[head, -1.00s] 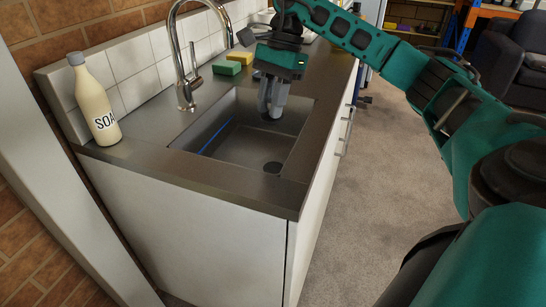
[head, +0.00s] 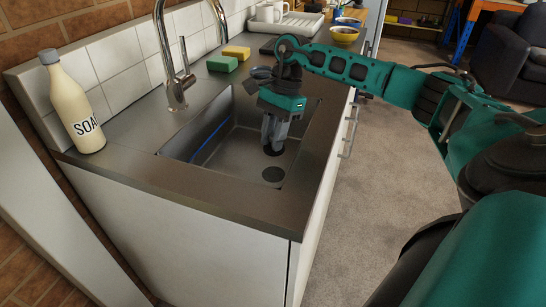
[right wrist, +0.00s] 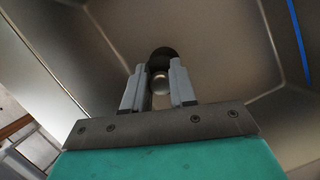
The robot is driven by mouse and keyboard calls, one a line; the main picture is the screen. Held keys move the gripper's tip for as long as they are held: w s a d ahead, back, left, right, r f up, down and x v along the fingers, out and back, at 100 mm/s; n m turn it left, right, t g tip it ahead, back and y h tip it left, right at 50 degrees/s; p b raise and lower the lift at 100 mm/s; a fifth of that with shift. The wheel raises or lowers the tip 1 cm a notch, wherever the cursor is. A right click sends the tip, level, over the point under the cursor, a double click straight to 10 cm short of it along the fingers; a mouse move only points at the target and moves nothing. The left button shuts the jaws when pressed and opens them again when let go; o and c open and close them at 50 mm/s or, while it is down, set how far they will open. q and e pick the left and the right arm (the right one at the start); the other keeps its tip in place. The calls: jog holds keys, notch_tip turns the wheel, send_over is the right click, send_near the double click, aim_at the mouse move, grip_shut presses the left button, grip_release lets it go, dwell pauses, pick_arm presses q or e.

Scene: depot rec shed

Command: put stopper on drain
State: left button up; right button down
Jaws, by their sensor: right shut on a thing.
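My right gripper (head: 272,133) points down inside the sink basin (head: 222,158). It is shut on the dark round stopper (head: 274,150), which sits at its fingertips. In the right wrist view, a shiny round knob (right wrist: 160,84) is between the two fingers, with a dark disc (right wrist: 162,56) just beyond them. The drain (head: 272,174) is a dark circle in the basin floor, just below the stopper in the head picture. They look apart there; the exact height of the stopper above the floor is hard to tell. My left gripper is out of view.
The tap (head: 176,60) rises at the basin's left edge. A soap bottle (head: 76,105) stands at the counter's left end. A green sponge (head: 222,64) and a yellow sponge (head: 236,53) lie behind the tap.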

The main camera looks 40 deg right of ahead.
notch_tip(320, 180, down, 3)
jog(key=shift+f, duration=0.1)
notch_tip(320, 180, down, 5)
jog(key=shift+r+b, duration=0.1)
jog(key=shift+b, duration=0.3)
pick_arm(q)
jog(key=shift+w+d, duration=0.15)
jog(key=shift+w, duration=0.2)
pick_arm(e)
jog(key=c, duration=0.9)
grip_release()
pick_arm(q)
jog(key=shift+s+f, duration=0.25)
